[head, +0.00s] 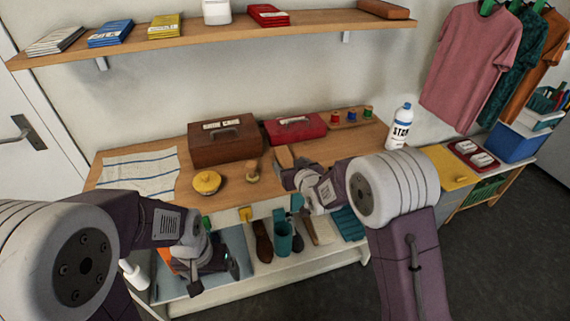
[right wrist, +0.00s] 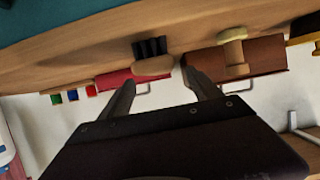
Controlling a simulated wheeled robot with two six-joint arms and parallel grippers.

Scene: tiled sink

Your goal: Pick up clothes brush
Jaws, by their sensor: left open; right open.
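The clothes brush (head: 285,157) lies on the wooden bench (head: 225,198) in front of the red box, a light wooden back with dark bristles. In the right wrist view, the brush (right wrist: 153,67) shows its rounded wooden back and black bristles, beyond and between the fingertips. My right gripper (head: 288,177) is open and empty, just in front of the brush; its two fingers (right wrist: 158,82) are spread apart in the wrist view. My left gripper (head: 212,274) is open and empty, low on the left in front of the lower shelf.
A brown box (head: 226,142), red box (head: 295,129), yellow tin (head: 207,182) and wooden mushroom-shaped piece (head: 252,172) stand near the brush. A striped cloth (head: 138,175) lies left. A white bottle (head: 399,128) stands right. The lower shelf (head: 285,265) holds several items.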

